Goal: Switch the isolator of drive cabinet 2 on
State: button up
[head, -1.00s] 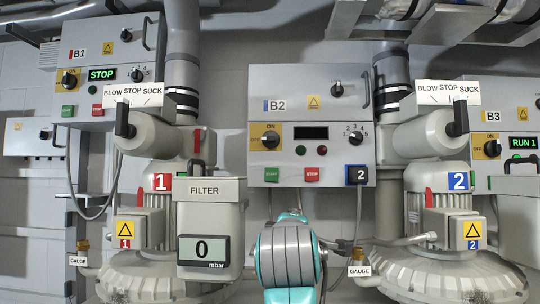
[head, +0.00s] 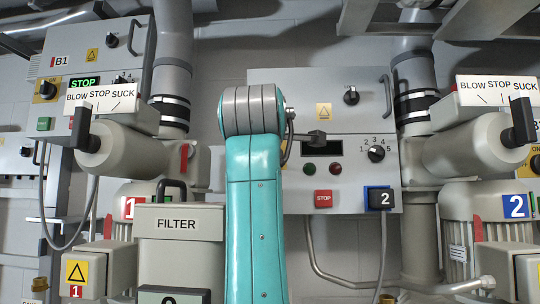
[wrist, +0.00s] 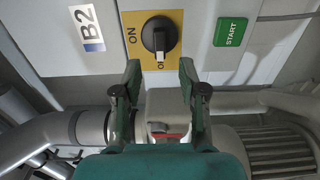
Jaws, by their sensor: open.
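Drive cabinet B2 (head: 285,82) is a grey box in the middle of the head view, with a dark display (head: 321,149). My arm hides its isolator there. In the wrist view the isolator knob (wrist: 158,37) is black on a yellow plate (wrist: 137,24). ON is printed at its left and a partly covered label lies below it. The knob's handle points down, toward that lower label. My gripper (wrist: 160,74) is open and empty, its fingertips below the knob on either side of its line. I see no contact with the knob.
The green START button (wrist: 230,32) is right of the isolator in the wrist view. Blowers 1 (head: 129,208) and 2 (head: 515,206) flank the cabinet. The filter box (head: 178,224) stands left of my arm.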

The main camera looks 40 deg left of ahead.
jog(key=x, duration=0.6)
jog(key=shift+w, duration=0.15)
jog(key=shift+c, duration=0.3)
grip_shut()
